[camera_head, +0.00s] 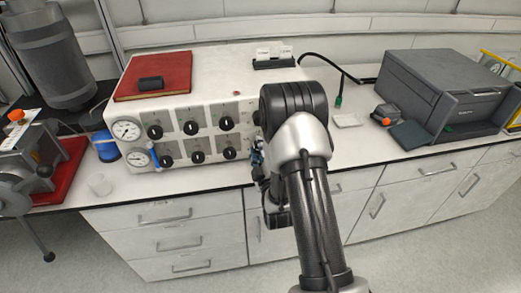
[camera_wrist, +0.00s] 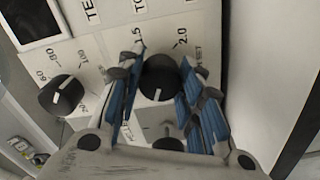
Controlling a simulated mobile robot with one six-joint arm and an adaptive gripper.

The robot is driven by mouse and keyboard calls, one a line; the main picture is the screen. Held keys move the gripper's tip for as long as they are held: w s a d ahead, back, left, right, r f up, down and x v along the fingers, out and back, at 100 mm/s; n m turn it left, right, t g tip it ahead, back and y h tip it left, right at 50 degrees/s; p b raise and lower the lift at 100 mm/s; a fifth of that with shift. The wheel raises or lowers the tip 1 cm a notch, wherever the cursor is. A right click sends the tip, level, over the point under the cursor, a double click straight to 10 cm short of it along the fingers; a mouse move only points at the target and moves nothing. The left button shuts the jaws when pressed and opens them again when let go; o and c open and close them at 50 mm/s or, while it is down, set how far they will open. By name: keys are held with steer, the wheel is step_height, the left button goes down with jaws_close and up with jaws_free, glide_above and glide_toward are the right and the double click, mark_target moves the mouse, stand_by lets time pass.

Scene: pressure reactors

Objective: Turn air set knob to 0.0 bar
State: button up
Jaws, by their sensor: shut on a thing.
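In the wrist view, my gripper (camera_wrist: 161,62) is shut on a black knob (camera_wrist: 160,77), with a blue-padded finger on each side of it. The marks 1.5 and 2.0 show on the panel beyond this knob, and small lettering that seems to read SET is at its right. A white mark shows on the lower part of the knob, but I cannot tell its reading. In the head view, the white control box (camera_head: 205,72) stands on the bench. My arm hides the box's right end and the held knob there; part of my gripper (camera_head: 257,158) shows.
A second black knob (camera_wrist: 61,95) is left of my gripper, and another (camera_wrist: 168,144) is below it. Several knobs and two gauges (camera_head: 127,130) are on the box front. A red book (camera_head: 172,68) lies on top. A grey printer-like device (camera_head: 440,90) stands right.

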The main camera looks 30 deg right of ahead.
steer(key=n, duration=0.7)
steer(key=shift+r, duration=0.1)
steer(key=n, duration=0.6)
steer(key=shift+n, duration=0.3)
stand_by(0.3)
steer(key=o, duration=1.1)
steer(key=v, duration=0.7)
steer(key=shift+s, duration=0.25)
